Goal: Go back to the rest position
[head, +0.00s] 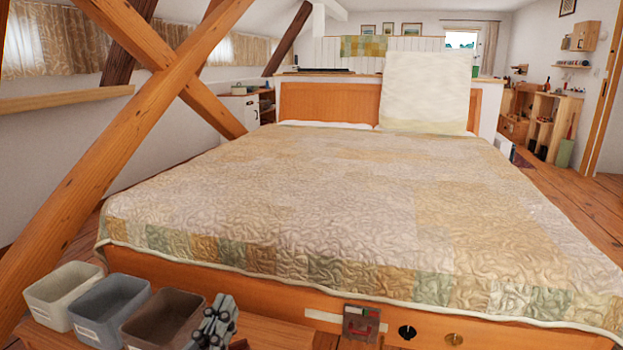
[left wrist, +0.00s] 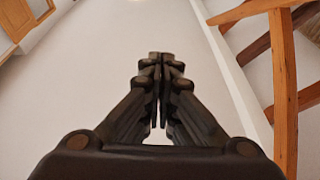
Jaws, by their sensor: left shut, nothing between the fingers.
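My left gripper (head: 222,304) shows at the bottom of the head view, just right of the brown bin in the picture and pointing upward. In the left wrist view its two dark fingers (left wrist: 160,58) meet at the tips, shut with nothing between them. Behind them are only a pale wall or ceiling and timber beams. My right gripper is in neither view.
A wooden bench (head: 270,332) holds a white bin (head: 62,299), a grey bin (head: 108,305) and a brown bin (head: 160,325). A large quilted bed (head: 330,200) fills the middle. A diagonal timber brace (head: 110,170) crosses the left side. Floor (head: 590,205) shows at right.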

